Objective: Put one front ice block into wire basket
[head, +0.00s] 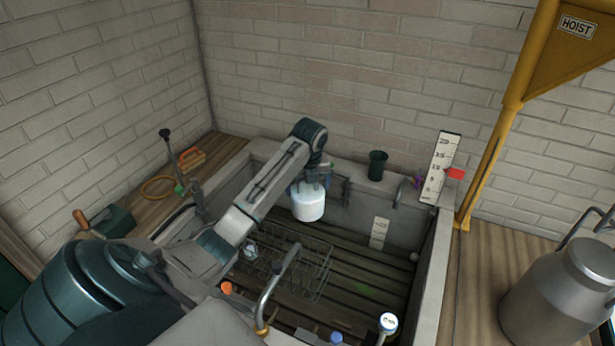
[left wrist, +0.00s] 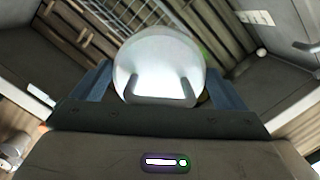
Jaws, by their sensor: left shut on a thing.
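My left gripper (head: 312,183) is shut on a pale, white, short round block, which I take to be the ice block (head: 308,204). The block hangs upright below the gripper over the sunken trough, clear of the slatted floor. In the left wrist view the ice block (left wrist: 160,62) fills the space between the two fingers. The wire basket (head: 316,268) is low in the trough, below and slightly left of the block, partly hidden by my left arm and a bent metal pipe. Its inside is hard to make out. My right gripper is not in view.
The trough's stone wall (head: 436,255) bounds the right side. A bent metal pipe (head: 280,283) rises in front of the basket. A dark green cup (head: 377,165) and a measuring board (head: 441,165) stand on the back rim. A metal milk churn (head: 560,293) stands at right.

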